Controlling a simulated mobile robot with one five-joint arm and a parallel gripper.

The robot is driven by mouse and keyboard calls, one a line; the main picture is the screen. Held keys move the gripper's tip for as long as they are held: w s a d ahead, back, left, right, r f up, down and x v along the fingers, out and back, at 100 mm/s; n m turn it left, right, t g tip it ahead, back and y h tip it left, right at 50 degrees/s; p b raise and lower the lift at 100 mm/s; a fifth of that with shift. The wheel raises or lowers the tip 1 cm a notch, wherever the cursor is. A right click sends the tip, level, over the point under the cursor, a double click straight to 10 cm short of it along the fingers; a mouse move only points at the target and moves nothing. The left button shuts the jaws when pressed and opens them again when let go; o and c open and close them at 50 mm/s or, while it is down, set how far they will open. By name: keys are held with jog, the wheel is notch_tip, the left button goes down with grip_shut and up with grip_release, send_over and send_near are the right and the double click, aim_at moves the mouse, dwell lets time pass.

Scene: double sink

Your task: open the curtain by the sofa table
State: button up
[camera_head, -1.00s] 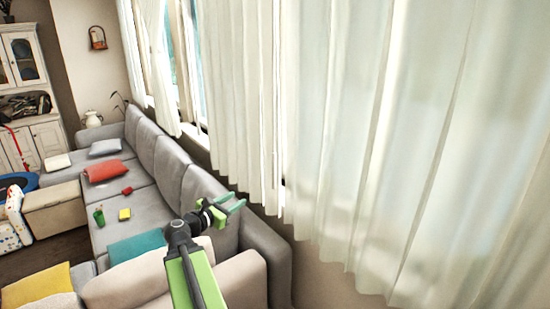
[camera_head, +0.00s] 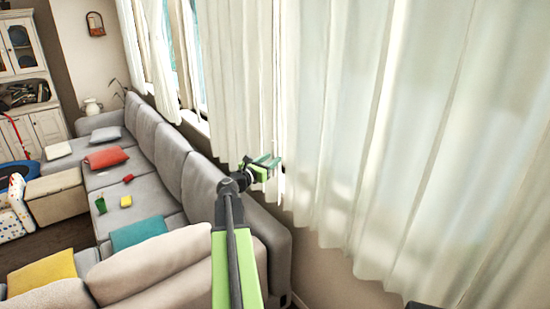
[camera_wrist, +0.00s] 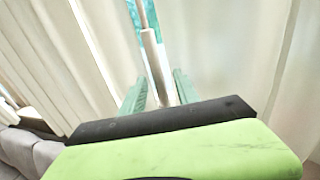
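White curtains hang along the window wall on the right. A left panel (camera_head: 235,80) and a wide right panel (camera_head: 400,130) meet at a narrow gap in the head view. My gripper (camera_head: 268,161) is in front of the lower part of this gap, above the sofa back. In the wrist view my gripper (camera_wrist: 159,82) is open, its two green fingers apart, with no cloth seen held between them. Between and beyond the fingers show the window gap and a pale frame bar (camera_wrist: 154,60), with the left panel (camera_wrist: 60,50) and right panel (camera_wrist: 222,55) on either side. Contact with the cloth cannot be told.
A grey sofa (camera_head: 160,150) runs along the wall under the curtains, with a red cushion (camera_head: 106,158) and a teal cushion (camera_head: 138,231) on it. A beige ottoman (camera_head: 55,195) stands left of it. A white cabinet (camera_head: 30,85) is at the back left.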

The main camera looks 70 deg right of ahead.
jog(key=shift+x, duration=1.2)
jog(key=shift+c, duration=0.3)
grip_shut()
